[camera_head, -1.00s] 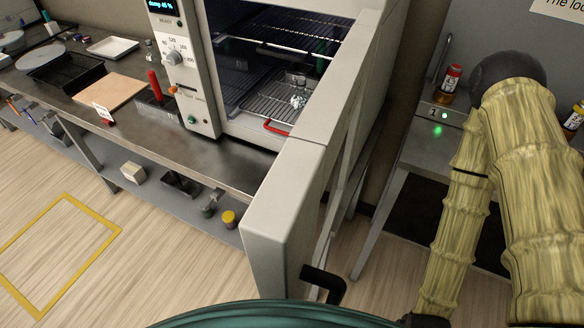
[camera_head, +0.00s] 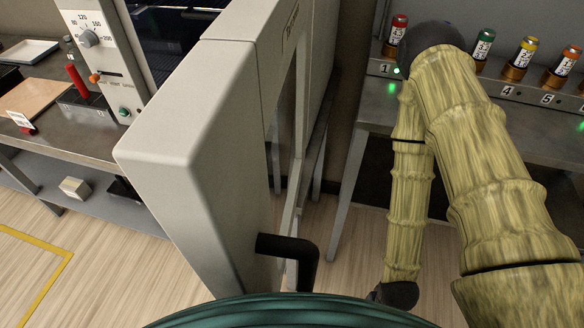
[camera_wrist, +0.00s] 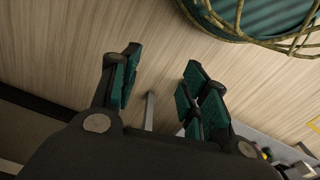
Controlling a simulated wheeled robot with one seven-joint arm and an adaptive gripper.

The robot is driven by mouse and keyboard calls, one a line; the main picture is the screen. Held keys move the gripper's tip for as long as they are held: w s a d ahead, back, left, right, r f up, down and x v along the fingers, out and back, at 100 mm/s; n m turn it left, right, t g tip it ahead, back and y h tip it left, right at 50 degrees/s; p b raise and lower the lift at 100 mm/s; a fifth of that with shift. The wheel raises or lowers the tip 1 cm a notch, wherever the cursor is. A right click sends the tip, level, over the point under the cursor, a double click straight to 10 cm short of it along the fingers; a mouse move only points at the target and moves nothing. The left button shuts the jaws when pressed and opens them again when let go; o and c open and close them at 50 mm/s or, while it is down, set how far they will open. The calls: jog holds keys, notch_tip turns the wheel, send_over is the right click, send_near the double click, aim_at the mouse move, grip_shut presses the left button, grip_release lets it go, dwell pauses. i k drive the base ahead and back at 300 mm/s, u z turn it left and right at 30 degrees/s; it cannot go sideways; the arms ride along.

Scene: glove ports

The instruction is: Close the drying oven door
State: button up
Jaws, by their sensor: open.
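The drying oven door (camera_head: 190,150) stands wide open in the head view, a thick pale grey slab with its end edge towards me. Its black bent handle (camera_head: 290,248) sticks out low on the right side of the door. The oven's control panel (camera_head: 97,50) and dark interior (camera_head: 175,40) show to the left, behind the door. My gripper (camera_wrist: 160,78) is open and empty in the wrist view, its teal-padded fingers apart above the wooden floor. The head view does not show its fingers. My arm is right of the door and apart from the handle.
A rack (camera_head: 500,88) with several coloured vials stands on a grey table at the back right. A steel bench (camera_head: 60,140) with a red-handled tool (camera_head: 77,78) is at the left. Open floor (camera_head: 110,270) lies at the lower left.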

aim_at(198, 156)
jog(key=k, duration=1.65)
jog(key=z, duration=1.45)
jog(key=i, duration=1)
jog(key=u, duration=1.6)
